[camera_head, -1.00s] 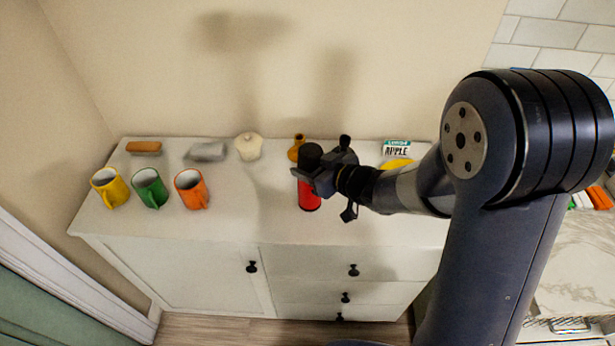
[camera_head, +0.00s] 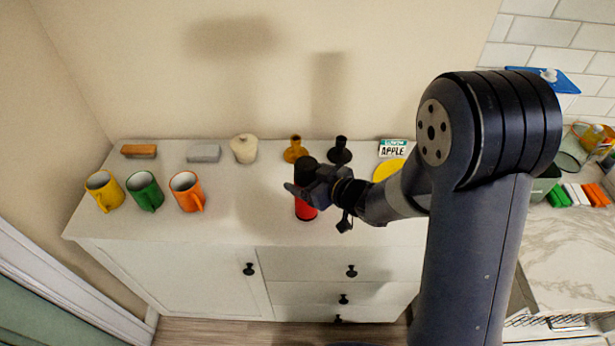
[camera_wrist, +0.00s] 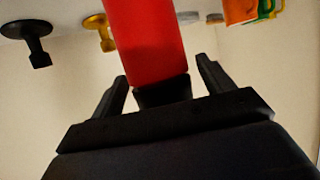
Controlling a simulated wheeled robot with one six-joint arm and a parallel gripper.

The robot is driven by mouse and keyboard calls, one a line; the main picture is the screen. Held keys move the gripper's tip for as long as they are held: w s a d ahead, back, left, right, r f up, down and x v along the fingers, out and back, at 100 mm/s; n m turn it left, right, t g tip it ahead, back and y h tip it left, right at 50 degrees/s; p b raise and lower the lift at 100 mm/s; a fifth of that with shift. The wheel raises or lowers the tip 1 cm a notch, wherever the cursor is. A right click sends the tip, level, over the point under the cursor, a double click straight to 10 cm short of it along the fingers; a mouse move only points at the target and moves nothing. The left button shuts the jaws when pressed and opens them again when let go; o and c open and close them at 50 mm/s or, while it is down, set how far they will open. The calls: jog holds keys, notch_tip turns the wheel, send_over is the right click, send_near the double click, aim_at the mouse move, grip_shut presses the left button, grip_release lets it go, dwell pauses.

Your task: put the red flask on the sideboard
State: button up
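The red flask (camera_head: 305,212) has a black cap and appears upright at the front middle of the white sideboard (camera_head: 250,225). My gripper (camera_head: 306,187) is around its upper part and hides some of it in the head view. In the wrist view the red flask (camera_wrist: 148,40) lies between the two fingers of my gripper (camera_wrist: 162,68). The fingers look spread, with a visible gap on the right side of the flask. The flask's base seems to meet the sideboard top, but contact is hard to confirm.
Yellow (camera_head: 104,190), green (camera_head: 145,190) and orange (camera_head: 187,191) mugs stand at left. Behind are a brown block (camera_head: 139,151), grey block (camera_head: 204,153), cream jar (camera_head: 244,148), gold candlestick (camera_head: 295,150), black candlestick (camera_head: 340,151) and apple box (camera_head: 392,148). Bare top lies left of the flask.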

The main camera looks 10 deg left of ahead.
jog(key=shift+r, duration=0.25)
jog(key=v, duration=1.2)
jog(key=shift+f, duration=0.1)
